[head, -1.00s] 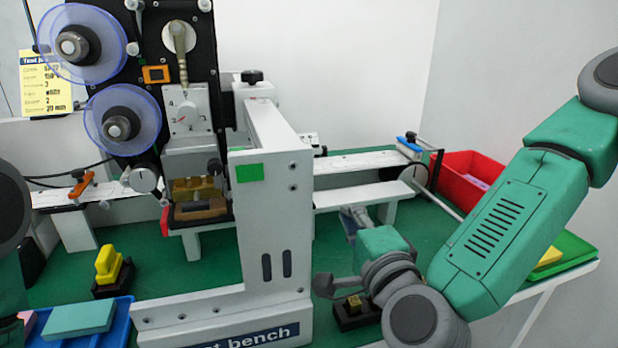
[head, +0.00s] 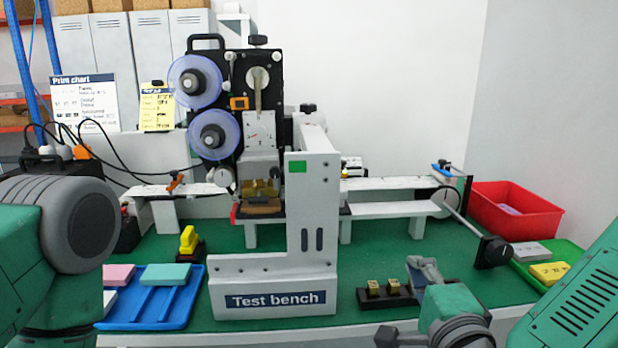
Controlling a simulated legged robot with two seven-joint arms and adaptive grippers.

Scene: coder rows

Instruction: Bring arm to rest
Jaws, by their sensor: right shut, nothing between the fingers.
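My right gripper (head: 424,268) is grey and shows at the lower right of the middle, low over the front of the green bench top. It is shut with nothing in it. It is just right of a black holder (head: 403,299) with small brass blocks; I cannot tell whether they touch. My green and grey right arm comes in from the lower right corner. My left arm shows at the left edge, with a large grey joint and green links. Its gripper is out of view.
The test bench machine (head: 318,205) stands in the middle. A blue tray (head: 190,312) with coloured blocks and a yellow-handled stamp (head: 189,240) are left. A red bin (head: 540,222) and a green tray (head: 570,252) are right. Green bench top shows between.

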